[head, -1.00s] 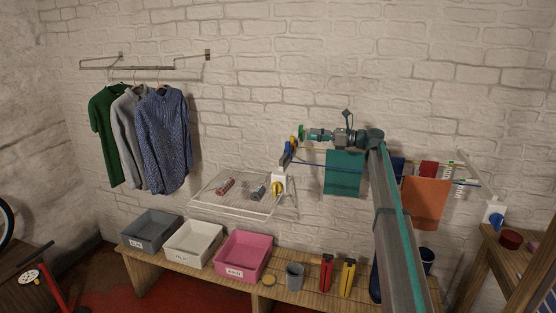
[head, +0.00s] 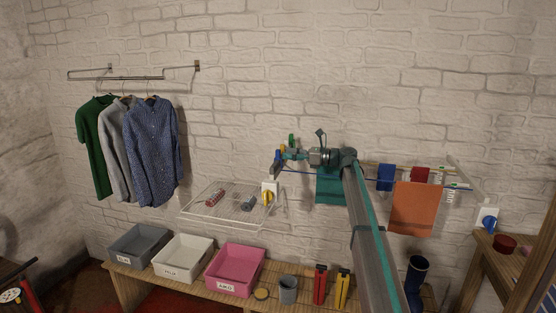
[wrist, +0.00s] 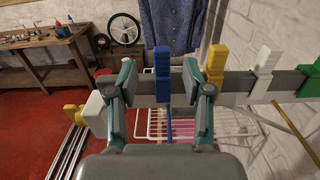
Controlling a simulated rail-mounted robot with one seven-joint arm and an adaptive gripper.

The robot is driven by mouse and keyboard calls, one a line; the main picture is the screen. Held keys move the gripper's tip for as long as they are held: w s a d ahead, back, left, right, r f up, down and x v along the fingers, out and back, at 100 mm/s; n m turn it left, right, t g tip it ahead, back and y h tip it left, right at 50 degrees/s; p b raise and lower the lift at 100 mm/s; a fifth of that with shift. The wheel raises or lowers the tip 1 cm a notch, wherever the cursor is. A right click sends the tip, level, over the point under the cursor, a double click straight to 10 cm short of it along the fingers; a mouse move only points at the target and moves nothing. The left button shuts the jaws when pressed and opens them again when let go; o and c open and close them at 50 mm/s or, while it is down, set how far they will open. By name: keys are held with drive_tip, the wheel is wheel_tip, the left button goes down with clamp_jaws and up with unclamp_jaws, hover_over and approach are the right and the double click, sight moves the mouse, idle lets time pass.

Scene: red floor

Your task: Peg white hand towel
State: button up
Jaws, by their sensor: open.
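In the wrist view my gripper (wrist: 160,84) is open, with a teal and grey finger on either side of a blue peg (wrist: 162,75). The peg sits upright on a grey bar (wrist: 240,84), and I see a gap between it and each finger. A yellow peg (wrist: 214,62), a white peg (wrist: 266,58) and a green peg stand further right on the bar. In the head view my gripper (head: 285,154) is at the left end of the line, by the pegs. I cannot make out a white hand towel in either view.
A teal towel (head: 328,188), partly behind my arm, and an orange towel (head: 412,208) hang on the lines. A wire rack (head: 222,203) is at left. Grey, white and pink bins (head: 235,270) stand on the bench below. Shirts (head: 152,140) hang at far left.

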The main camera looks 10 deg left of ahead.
sight(279, 150)
drive_tip(key=a+p, duration=0.1)
drive_tip(key=a, duration=0.1)
drive_tip(key=w+a+p, duration=0.1)
drive_tip(key=a, duration=0.1)
drive_tip(key=shift+a+r+p, duration=0.2)
drive_tip(key=shift+a+p, duration=0.05)
drive_tip(key=shift+p, duration=0.15)
drive_tip(key=shift+a+f, duration=0.15)
drive_tip(key=shift+a, duration=0.1)
clamp_jaws()
